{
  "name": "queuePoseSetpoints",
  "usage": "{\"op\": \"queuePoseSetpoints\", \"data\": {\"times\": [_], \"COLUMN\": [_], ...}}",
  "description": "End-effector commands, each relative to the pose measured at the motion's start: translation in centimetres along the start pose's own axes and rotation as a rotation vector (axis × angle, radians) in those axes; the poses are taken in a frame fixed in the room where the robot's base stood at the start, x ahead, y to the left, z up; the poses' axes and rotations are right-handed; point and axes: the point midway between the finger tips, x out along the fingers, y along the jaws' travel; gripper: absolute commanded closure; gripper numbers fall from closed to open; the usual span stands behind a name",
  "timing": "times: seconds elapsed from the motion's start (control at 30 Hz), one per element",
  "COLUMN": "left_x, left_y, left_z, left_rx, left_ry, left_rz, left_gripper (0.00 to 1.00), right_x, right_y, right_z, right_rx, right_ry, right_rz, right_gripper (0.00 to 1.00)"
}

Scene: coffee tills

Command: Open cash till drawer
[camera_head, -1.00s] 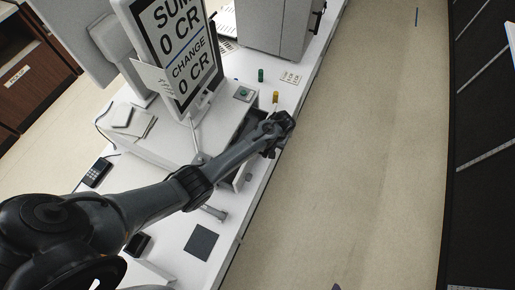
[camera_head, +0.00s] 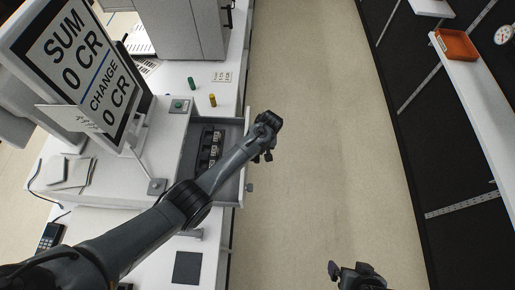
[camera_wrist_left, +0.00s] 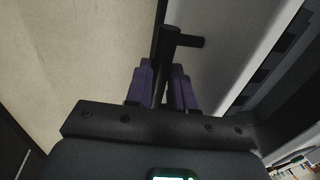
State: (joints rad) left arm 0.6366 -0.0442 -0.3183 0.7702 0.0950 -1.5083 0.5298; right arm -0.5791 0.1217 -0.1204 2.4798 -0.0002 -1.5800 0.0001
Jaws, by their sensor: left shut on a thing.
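The cash till drawer (camera_head: 232,165) stands pulled out of the white till housing (camera_head: 160,140) in the head view. Dark compartments (camera_head: 214,146) with banknotes or coins show inside; my left arm covers part of them. My left gripper (camera_head: 266,152) is at the drawer's front edge. In the left wrist view its purple-padded fingers (camera_wrist_left: 163,90) are shut on a black drawer handle (camera_wrist_left: 170,45). My right gripper (camera_head: 355,275) is empty as far as I can see at the bottom edge, over the floor; its jaw opening is unclear.
The till screen (camera_head: 80,65) reads SUM 0 CR and CHANGE 0 CR. A green cylinder (camera_head: 191,83) and a yellow cylinder (camera_head: 212,100) stand on the counter behind the drawer. Open floor (camera_head: 320,130) lies to the right, then a shelf with an orange tray (camera_head: 456,45).

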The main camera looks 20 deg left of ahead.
Motion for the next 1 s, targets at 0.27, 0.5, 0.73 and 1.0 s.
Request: {"op": "queuePoseSetpoints", "data": {"times": [0.27, 0.5, 0.73, 1.0], "left_x": [0.0, 0.0, -0.2, -3.3], "left_y": [0.1, 0.0, 0.0, 0.0], "left_z": [0.0, 0.0, 0.0, -0.1], "left_rx": [0.001, 0.0, 0.0, 0.0], "left_ry": [0.002, 0.001, 0.002, 0.004], "left_rz": [0.001, 0.001, 0.001, 0.002], "left_gripper": [0.71, 0.52, 0.52, 0.52], "right_x": [0.0, 0.0, 0.0, -0.3], "right_y": [0.1, 0.1, -0.1, -0.1], "right_z": [0.1, 0.0, 0.0, -0.1], "right_rx": [-0.004, -0.002, 0.003, 0.006], "right_ry": [-0.001, -0.001, 0.0, 0.0], "right_rz": [0.004, 0.002, -0.002, -0.005], "right_gripper": [0.0, 0.0, 0.0, 0.0]}}
